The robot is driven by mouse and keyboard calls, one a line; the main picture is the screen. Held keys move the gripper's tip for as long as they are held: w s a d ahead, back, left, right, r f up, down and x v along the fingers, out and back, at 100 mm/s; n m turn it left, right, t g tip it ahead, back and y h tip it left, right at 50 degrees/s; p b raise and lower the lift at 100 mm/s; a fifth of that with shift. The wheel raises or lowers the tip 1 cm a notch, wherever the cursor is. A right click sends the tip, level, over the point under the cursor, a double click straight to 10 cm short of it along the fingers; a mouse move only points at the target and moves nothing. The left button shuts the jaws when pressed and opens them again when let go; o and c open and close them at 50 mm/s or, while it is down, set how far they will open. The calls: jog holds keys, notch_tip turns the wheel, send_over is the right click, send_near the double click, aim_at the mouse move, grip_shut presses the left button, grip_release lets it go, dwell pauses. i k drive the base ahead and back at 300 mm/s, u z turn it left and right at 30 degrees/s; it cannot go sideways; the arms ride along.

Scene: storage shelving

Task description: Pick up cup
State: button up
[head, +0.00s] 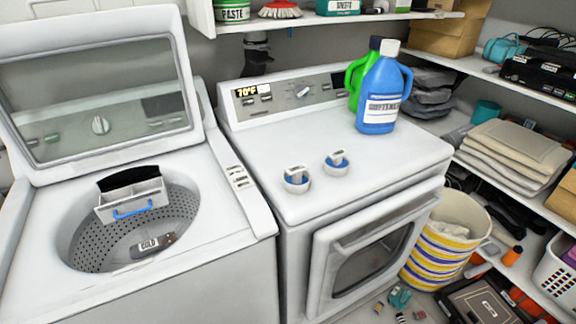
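Two small round white-and-blue items stand on the dryer's white top: one nearer the front edge (297,182) and one just behind and to its right (337,164). They could be small cups or caps; I cannot tell which. A teal cylinder (485,112), possibly a cup, stands on the right-hand shelf behind the folded cloths. My gripper is not in view.
A blue softener bottle (382,95) and a green bottle (358,75) stand on the dryer (400,160). The washer (225,180) at left has its lid up. A striped basket (440,255) and scattered floor items lie right of the dryer.

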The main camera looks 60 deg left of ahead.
aim_at(296, 179)
jog(key=u, duration=0.7)
jog(key=i, duration=0.85)
jog(key=u, duration=1.3)
jog(key=i, duration=0.35)
jog(key=u, duration=0.35)
